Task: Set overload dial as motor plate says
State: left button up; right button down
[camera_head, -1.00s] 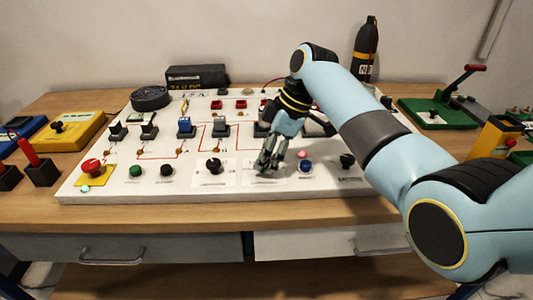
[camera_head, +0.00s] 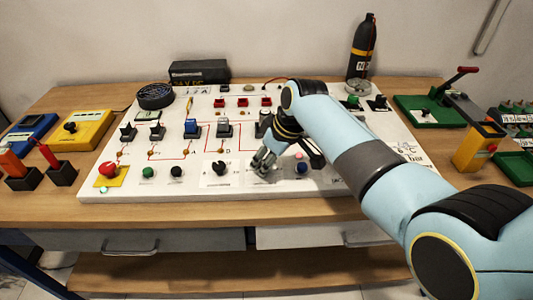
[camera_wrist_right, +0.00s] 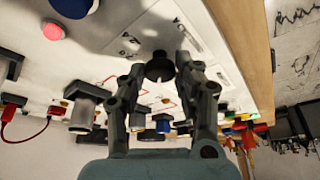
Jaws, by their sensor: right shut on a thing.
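My right gripper (camera_head: 262,166) reaches down to the front row of controls on the white board (camera_head: 190,188). In the right wrist view its two fingers (camera_wrist_right: 159,72) are shut on a black knob (camera_wrist_right: 160,68), with a printed white label around it. This knob sits between a black dial on a white scale plate (camera_head: 220,168) and a blue knob (camera_head: 302,169). In the head view the fingers mostly hide it. The print is too small to read, so I cannot tell the setting or pick out the motor plate. My left gripper is not in view.
A pink button (camera_wrist_right: 53,31) is close beside the gripped knob. A red mushroom button (camera_head: 107,169) stands at the board's left. Switch blocks (camera_head: 191,127) rise behind the front row. A black bottle (camera_head: 362,48) stands at the back. The wooden front edge (camera_head: 180,211) is clear.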

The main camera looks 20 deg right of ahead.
dwell(0.3)
jog(key=c, duration=0.9)
grip_release()
jog(key=shift+c, duration=0.2)
jog(key=shift+r, duration=0.1)
jog(key=v, duration=1.2)
jog(key=shift+s, duration=0.15)
